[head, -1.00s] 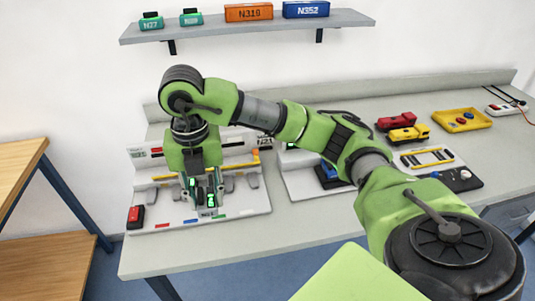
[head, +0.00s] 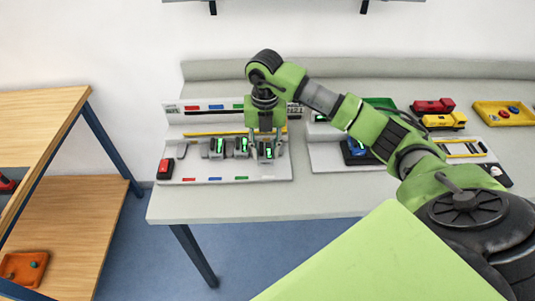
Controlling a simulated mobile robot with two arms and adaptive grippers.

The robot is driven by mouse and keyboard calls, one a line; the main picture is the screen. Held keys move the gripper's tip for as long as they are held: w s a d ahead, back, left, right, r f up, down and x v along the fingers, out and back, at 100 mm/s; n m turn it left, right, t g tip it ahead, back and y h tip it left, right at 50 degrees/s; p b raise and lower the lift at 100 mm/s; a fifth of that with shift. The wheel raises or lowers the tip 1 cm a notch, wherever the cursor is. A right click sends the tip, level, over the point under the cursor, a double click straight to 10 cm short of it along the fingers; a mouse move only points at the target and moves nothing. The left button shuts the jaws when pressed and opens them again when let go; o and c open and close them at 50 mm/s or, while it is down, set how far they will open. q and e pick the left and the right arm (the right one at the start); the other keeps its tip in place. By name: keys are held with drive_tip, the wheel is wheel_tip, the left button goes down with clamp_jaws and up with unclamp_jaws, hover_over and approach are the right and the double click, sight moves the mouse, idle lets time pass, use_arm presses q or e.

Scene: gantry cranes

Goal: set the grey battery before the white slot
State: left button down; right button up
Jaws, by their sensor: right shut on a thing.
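My right gripper (head: 266,150) points down at the right part of the white and grey board (head: 200,174). It is shut on a grey battery with a green light (head: 267,155), held low near the board; I cannot tell whether it touches. Another grey block with a green light (head: 242,147) and a similar one (head: 217,148) stand to its left. Red (head: 188,180), blue (head: 215,180) and green (head: 240,178) marks line the front edge. A white mark is not distinct there. My left gripper is not in view.
A red box (head: 165,168) sits at the board's left end. A second board with a blue part (head: 358,152) stands to the right. Beyond are red (head: 433,105) and yellow (head: 443,121) vehicles and a yellow tray (head: 500,113). A wooden shelf unit (head: 50,120) is at the left.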

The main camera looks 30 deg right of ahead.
sight(267, 150)
drive_tip(key=shift+d+f, duration=0.25)
drive_tip(key=shift+f, duration=0.05)
drive_tip(key=f, duration=0.1)
drive_tip(key=f+p, duration=0.2)
drive_tip(key=shift+w+d, duration=0.1)
drive_tip(key=shift+d, duration=0.15)
drive_tip(key=shift+f, duration=0.25)
drive_tip(key=shift+f, duration=0.1)
drive_tip(key=shift+f, duration=0.15)
drive_tip(key=o, duration=1.2)
drive_tip(key=shift+o, duration=0.2)
